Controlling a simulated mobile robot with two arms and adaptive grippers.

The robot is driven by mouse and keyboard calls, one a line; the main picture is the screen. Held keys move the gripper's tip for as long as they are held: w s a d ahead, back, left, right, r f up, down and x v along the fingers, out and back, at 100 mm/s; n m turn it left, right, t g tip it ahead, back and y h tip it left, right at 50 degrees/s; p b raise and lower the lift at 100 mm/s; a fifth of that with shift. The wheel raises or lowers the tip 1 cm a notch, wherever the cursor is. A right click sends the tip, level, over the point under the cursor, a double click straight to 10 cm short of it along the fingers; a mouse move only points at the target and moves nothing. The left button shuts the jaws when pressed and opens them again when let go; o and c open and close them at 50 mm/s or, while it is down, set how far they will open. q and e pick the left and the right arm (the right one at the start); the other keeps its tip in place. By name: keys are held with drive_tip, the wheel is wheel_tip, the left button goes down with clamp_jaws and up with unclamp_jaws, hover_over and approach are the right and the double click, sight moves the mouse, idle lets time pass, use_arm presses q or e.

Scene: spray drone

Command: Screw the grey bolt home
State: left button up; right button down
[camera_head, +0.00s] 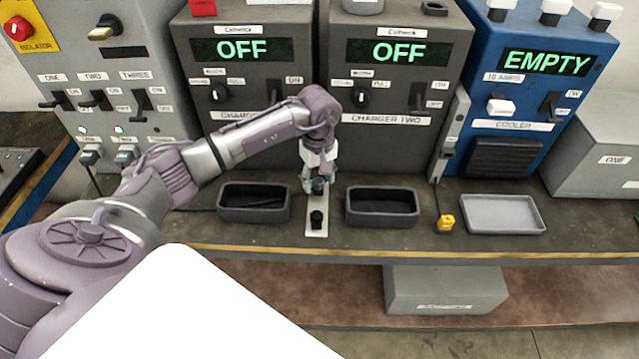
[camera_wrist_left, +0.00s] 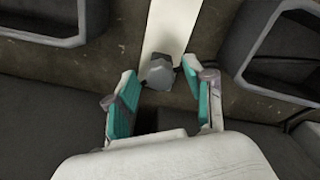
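A grey bolt (camera_wrist_left: 158,73) with a faceted head stands on a pale strip (camera_wrist_left: 172,28) in the left wrist view. My left gripper (camera_wrist_left: 161,70) is open, with its teal fingers on either side of the bolt head and gaps showing. In the head view my left gripper (camera_head: 319,184) points down over the far part of the pale strip (camera_head: 317,232), at a dark bolt head (camera_head: 319,187) partly hidden by the fingers. A second black piece (camera_head: 316,218) stands nearer on the strip. I cannot tell how deep the bolt sits. My right gripper is not in view.
Dark open bins (camera_head: 254,214) and (camera_head: 382,221) flank the strip closely. A yellow piece (camera_head: 446,222) and a light grey tray (camera_head: 502,228) lie farther right. Charger cabinets (camera_head: 398,139) stand behind. The bench's front edge (camera_head: 400,256) is clear.

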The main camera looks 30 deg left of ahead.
sight(318, 181)
use_arm(q)
clamp_jaws()
drive_tip(key=shift+f+m+b, duration=0.15)
drive_tip(key=shift+m+b, duration=0.8)
drive_tip(key=shift+m, duration=0.15)
drive_tip(key=shift+o, duration=0.9)
unclamp_jaws()
wheel_tip(318, 181, up, 12)
